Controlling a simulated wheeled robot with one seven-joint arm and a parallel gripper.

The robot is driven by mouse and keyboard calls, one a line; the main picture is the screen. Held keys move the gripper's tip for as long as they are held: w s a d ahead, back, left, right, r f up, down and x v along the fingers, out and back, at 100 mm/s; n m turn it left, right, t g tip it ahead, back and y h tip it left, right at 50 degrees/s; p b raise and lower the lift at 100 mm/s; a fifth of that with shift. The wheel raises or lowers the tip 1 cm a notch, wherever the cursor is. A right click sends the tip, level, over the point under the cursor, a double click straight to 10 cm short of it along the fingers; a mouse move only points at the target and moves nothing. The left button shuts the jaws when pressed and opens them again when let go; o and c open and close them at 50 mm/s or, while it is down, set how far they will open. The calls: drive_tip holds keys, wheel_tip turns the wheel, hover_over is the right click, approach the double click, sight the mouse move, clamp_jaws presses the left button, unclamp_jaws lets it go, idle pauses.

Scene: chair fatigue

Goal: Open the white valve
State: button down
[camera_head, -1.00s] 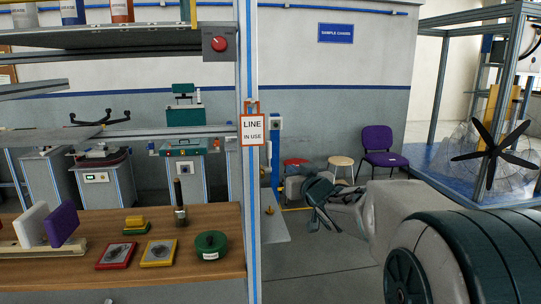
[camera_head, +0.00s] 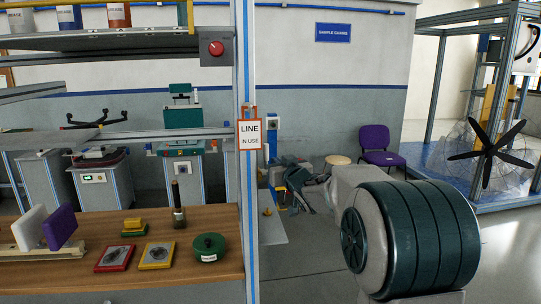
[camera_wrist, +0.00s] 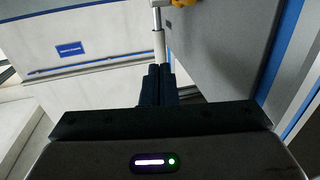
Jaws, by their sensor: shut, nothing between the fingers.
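I cannot make out a white valve for certain in either view. My gripper (camera_wrist: 158,75) is shut and empty in the wrist view, its dark fingers side by side. A pale upright rod or pipe (camera_wrist: 158,42) shows just beyond the fingertips; I cannot tell whether they touch it. A yellow part (camera_wrist: 183,3) is cut off at the top edge of that view, beside a grey panel (camera_wrist: 220,50). In the head view my arm reaches toward the area right of the post, and its end is too small and dark to read clearly.
A blue-striped post (camera_head: 250,220) with a "LINE IN USE" sign (camera_head: 250,135) stands left of my arm. A wooden bench (camera_head: 120,285) holds small parts.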

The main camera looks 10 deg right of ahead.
sight(267, 153)
drive_tip(key=shift+w+a+p, duration=0.2)
drive_tip(key=shift+w, duration=0.7)
drive_tip(key=shift+w+a+p, duration=0.15)
drive_tip(key=shift+w+p, duration=0.1)
drive_tip(key=shift+w, duration=0.7)
drive_tip(key=shift+w+a+p, duration=0.2)
drive_tip(key=shift+w, duration=0.7)
drive_tip(key=shift+r, duration=0.15)
